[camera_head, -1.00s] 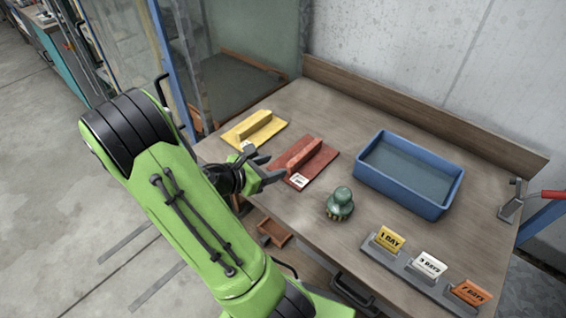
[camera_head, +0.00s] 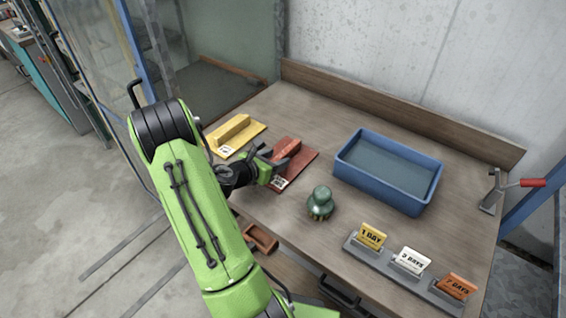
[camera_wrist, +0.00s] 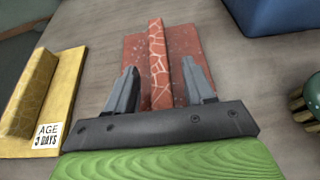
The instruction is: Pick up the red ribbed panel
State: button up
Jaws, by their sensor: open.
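The red ribbed panel (camera_head: 296,162) lies flat on the wooden table, a square plate with a raised rib along its middle. In the wrist view the panel (camera_wrist: 186,50) lies ahead of my gripper, and its rib (camera_wrist: 158,62) shows pale cracks. My gripper (camera_head: 276,160) is at the panel's near left side in the head view. In the wrist view my gripper (camera_wrist: 160,82) is open, with one finger on each side of the rib and gaps between. I cannot tell the fingers' height above the plate.
A yellow ribbed panel (camera_head: 236,134), marked "AGE 3 DAYS" in the wrist view, lies left of the red one. A green knobbed object (camera_head: 320,203) and a blue tray (camera_head: 428,196) stand to the right. Day cards stand in a grey holder (camera_head: 390,264) at the front.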

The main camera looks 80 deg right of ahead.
jog(key=shift+x, duration=1.15)
jog(key=shift+w, duration=0.1)
grip_shut()
jog(key=shift+r, duration=0.1)
